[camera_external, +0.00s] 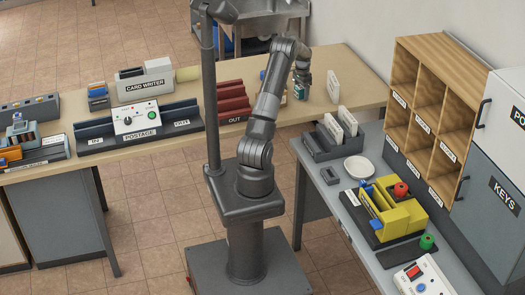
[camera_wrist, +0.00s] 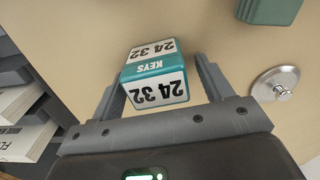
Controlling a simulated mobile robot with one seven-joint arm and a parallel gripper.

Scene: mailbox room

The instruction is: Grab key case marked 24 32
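The key case (camera_wrist: 155,75) is a white and teal block marked "KEYS" and "24 32", upside down in the wrist view. It stands on the tan tabletop between the two fingers of my gripper (camera_wrist: 163,70). The fingers are open, with a visible gap on the right of the case and a smaller one on the left. In the external view my gripper (camera_external: 302,82) reaches down over the far table, and a small teal and white part of the key case (camera_external: 299,92) shows beneath it.
A round metal piece with a small hook (camera_wrist: 276,83) lies right of the case. A green block (camera_wrist: 268,10) is at the upper right. Dark red trays (camera_external: 233,101) stand left of my arm on the table.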

